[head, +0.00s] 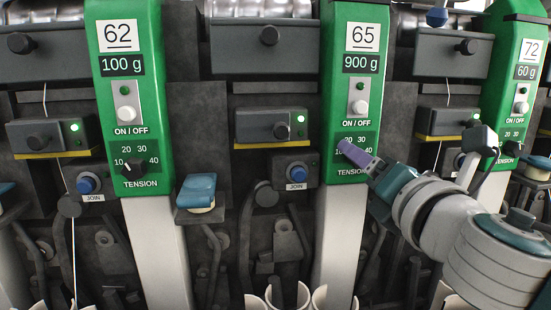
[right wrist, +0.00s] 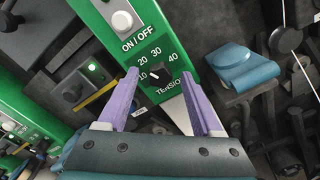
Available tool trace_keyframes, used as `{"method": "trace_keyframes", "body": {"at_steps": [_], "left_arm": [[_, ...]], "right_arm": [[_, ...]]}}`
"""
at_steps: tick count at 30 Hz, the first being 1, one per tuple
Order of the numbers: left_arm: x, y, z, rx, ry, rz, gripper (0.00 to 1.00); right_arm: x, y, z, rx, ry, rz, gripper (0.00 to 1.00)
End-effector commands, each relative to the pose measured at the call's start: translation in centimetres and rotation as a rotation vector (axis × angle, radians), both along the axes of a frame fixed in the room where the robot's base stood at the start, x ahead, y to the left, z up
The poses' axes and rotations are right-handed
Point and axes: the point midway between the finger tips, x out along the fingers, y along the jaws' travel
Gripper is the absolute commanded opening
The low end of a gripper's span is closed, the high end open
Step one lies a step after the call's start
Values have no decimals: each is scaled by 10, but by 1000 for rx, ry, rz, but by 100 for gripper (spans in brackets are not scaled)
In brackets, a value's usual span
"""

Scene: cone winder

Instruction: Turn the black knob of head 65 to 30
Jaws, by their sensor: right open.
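The green panel of head 65 (head: 363,25) stands right of centre in the head view, with a white ON/OFF button and a TENSION dial. My right gripper (head: 352,149) is in front of that dial and hides its knob there. In the right wrist view the black knob (right wrist: 158,72) shows between and beyond the two purple fingers of my right gripper (right wrist: 163,105). The fingers are apart, with a clear gap on each side of the knob. The knob's white mark seems to point left, towards 10. My left gripper is not in view.
Head 62 (head: 119,75) is on the left and head 72 (head: 524,60) on the right, each with its own dial. A blue-topped pad (head: 197,190) juts out left of head 65's column. Another blue pad (right wrist: 243,68) is right of the dial in the right wrist view.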

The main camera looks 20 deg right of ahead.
Motion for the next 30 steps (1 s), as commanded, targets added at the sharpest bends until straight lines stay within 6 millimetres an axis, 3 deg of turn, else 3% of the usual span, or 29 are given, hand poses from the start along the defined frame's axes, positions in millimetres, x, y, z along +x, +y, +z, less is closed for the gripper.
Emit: {"method": "trace_keyframes", "body": {"at_steps": [7,25,30], "left_arm": [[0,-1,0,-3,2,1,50],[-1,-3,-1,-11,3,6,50],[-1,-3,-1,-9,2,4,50]], "right_arm": [[1,0,0,1,1,0,67],[1,0,0,1,1,0,0],[1,0,-1,1,2,-1,0]]}}
